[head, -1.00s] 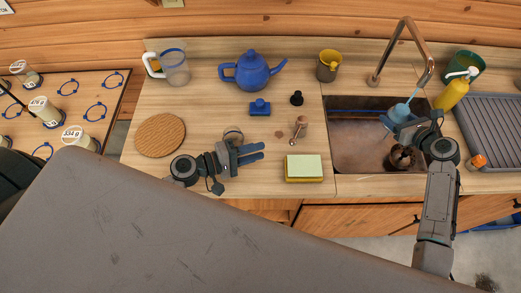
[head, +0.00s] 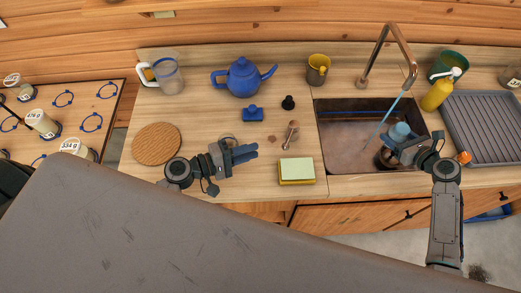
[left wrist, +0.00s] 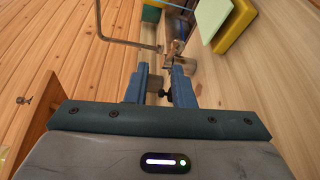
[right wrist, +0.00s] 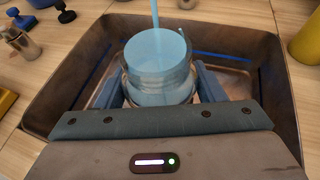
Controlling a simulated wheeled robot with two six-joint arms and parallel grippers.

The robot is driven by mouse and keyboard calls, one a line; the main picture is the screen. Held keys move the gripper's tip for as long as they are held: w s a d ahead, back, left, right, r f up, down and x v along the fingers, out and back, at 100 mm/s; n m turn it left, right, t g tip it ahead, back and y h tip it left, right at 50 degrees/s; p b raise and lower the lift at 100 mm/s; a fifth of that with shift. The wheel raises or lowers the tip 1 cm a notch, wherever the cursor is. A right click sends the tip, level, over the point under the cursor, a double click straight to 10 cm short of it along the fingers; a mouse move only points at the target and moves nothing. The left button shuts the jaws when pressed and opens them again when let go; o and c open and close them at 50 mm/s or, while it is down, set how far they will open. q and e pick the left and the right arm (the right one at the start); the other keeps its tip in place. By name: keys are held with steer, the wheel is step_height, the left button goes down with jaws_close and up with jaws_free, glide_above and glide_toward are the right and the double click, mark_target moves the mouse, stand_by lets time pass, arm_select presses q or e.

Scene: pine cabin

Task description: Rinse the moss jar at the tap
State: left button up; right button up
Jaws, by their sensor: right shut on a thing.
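The jar (head: 400,131) is a clear glass that looks full of pale blue liquid; no moss can be made out. My right gripper (head: 396,144) is shut on it and holds it upright over the sink (head: 345,152). The jar fills the middle of the right wrist view (right wrist: 158,72). The copper tap (head: 389,42) runs, and its blue stream (head: 392,112) passes left of the jar in the head view. In the right wrist view it meets the jar's far rim; whether it enters is unclear. My left gripper (head: 246,153) is open and empty over the counter, fingers apart (left wrist: 160,88).
A yellow bottle (head: 437,95) and grey drying rack (head: 490,125) lie right.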

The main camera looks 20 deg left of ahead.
arm_select(q)
steer(key=c, duration=0.4)
steer(key=shift+s+a+f+m+t+y, duration=0.15)
steer(key=shift+s+f+m+t+y, duration=0.1)
steer(key=shift+s+f+t+y, duration=0.35)
steer(key=shift+s+a+f+m+t+y, duration=0.15)
steer(key=shift+s+f+m+t+y, duration=0.1)
steer(key=shift+s+f+t+y, duration=0.4)
jaws_close()
arm_select(e)
steer(key=shift+r, duration=0.1)
arm_select(q)
glide_toward(290, 135)
steer(key=shift+w+d+f+g, duration=0.15)
steer(key=shift+w+d, duration=0.25)
steer(key=shift+d, duration=0.05)
steer(key=shift+w+d+f+g, duration=0.1)
steer(key=shift+w+d+f, duration=0.05)
steer(key=shift+w+d, duration=0.3)
steer(key=shift+s+d, duration=0.1)
steer(key=d, duration=0.4)
steer(key=shift+s, duration=0.4)
steer(key=shift+d, duration=0.6)
arm_select(e)
steer(key=shift+d, duration=0.1)
arm_select(q)
steer(key=shift+a, duration=0.15)
steer(key=shift+s, duration=0.1)
